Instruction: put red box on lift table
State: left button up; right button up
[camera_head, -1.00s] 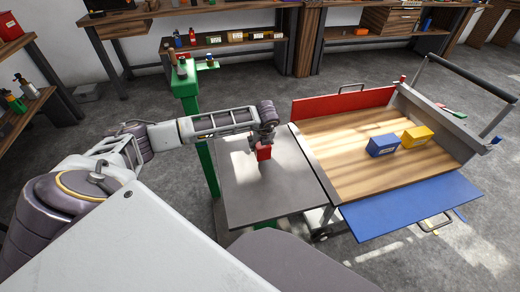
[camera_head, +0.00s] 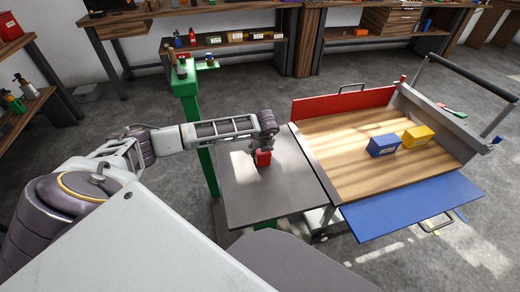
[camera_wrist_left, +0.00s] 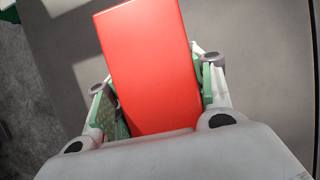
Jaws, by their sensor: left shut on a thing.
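The red box (camera_head: 263,159) is held by my left gripper (camera_head: 262,149) over the upper part of the dark grey lift table (camera_head: 272,203). In the left wrist view the red box (camera_wrist_left: 152,62) sits between the two fingers of the left gripper (camera_wrist_left: 158,98), with green pads on both sides of it. The box is at or just above the table top; I cannot tell whether it touches. The gripper hides part of the box from the head. My right gripper is not in view.
A green column (camera_head: 186,90) stands behind the lift table. To its right is a cart with a wooden deck (camera_head: 345,150), carrying a blue box (camera_head: 382,146) and a yellow box (camera_head: 417,136). A blue flap (camera_head: 410,207) and a red flap (camera_head: 343,103) flank the deck. The front of the lift table is clear.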

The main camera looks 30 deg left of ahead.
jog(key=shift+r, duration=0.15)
pick_arm(q)
jog(key=o, duration=1.5)
jog(key=shift+c, duration=0.2)
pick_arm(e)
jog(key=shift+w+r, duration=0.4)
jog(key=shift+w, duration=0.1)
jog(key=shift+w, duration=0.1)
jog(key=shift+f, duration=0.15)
